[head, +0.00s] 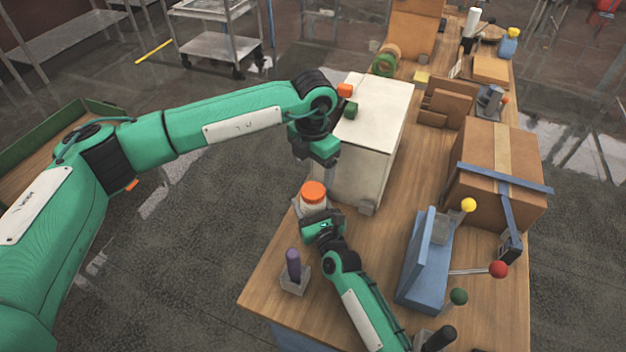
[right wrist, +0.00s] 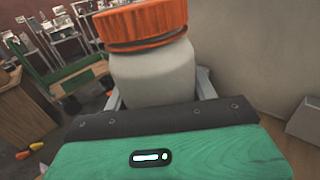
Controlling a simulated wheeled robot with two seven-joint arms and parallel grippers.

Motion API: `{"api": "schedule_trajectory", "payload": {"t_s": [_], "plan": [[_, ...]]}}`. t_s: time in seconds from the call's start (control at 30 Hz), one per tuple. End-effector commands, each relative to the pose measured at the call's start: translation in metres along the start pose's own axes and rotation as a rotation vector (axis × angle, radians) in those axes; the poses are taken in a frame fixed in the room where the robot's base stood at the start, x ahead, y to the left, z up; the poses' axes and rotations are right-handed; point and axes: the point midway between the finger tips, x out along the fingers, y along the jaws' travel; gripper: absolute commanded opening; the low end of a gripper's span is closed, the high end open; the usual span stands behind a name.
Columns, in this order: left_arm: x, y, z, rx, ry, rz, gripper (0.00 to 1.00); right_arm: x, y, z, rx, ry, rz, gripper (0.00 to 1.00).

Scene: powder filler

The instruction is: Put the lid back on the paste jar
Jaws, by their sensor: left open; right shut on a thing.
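The paste jar (head: 312,206) is pale and stands upright at the left edge of the wooden bench. The orange lid (head: 313,190) sits on top of its mouth; in the right wrist view the lid (right wrist: 142,22) has a thin darker band under its rim, and I cannot tell whether it is screwed tight. My right gripper (right wrist: 160,92) is shut on the jar body (right wrist: 155,72), with a finger on each side. My left gripper (head: 322,172) is open and empty, pointing down just above and slightly right of the lid. Its fingertips are partly hidden.
A white box-shaped machine (head: 370,135) stands close behind the jar. A purple-handled tool in a holder (head: 294,278) is in front. A blue stand (head: 425,265) with ball-ended levers and a taped cardboard box (head: 500,170) are to the right. Bare bench top (head: 400,215) lies between.

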Motion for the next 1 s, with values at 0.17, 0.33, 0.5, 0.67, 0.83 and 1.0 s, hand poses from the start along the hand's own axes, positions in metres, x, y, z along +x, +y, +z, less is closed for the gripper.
{"api": "schedule_trajectory", "payload": {"t_s": [0.17, 0.33, 0.5, 0.67, 0.83, 1.0], "plan": [[-0.034, 0.001, 0.001, -0.001, -0.003, 0.002, 0.77, 0.000, 0.000, -0.001, 0.000, 0.001, 0.000, 0.00], [-0.050, 0.000, 0.000, 0.000, -0.001, 0.000, 0.77, 0.000, 0.000, -0.001, 0.000, 0.001, 0.000, 0.00], [-0.054, 0.000, 0.000, 0.000, -0.001, 0.000, 0.77, 0.000, 0.000, 0.000, 0.000, 0.001, 0.000, 0.00], [-0.054, 0.000, 0.000, 0.000, 0.000, 0.000, 0.77, 0.000, 0.000, 0.000, 0.000, 0.001, 0.000, 0.00], [-0.054, 0.000, 0.000, 0.000, 0.000, 0.000, 0.77, 0.000, 0.000, 0.000, 0.000, 0.001, 0.000, 0.83], [-0.053, 0.000, 0.000, 0.000, 0.000, 0.000, 0.77, 0.000, 0.000, 0.000, 0.000, 0.000, 0.000, 0.83]]}}
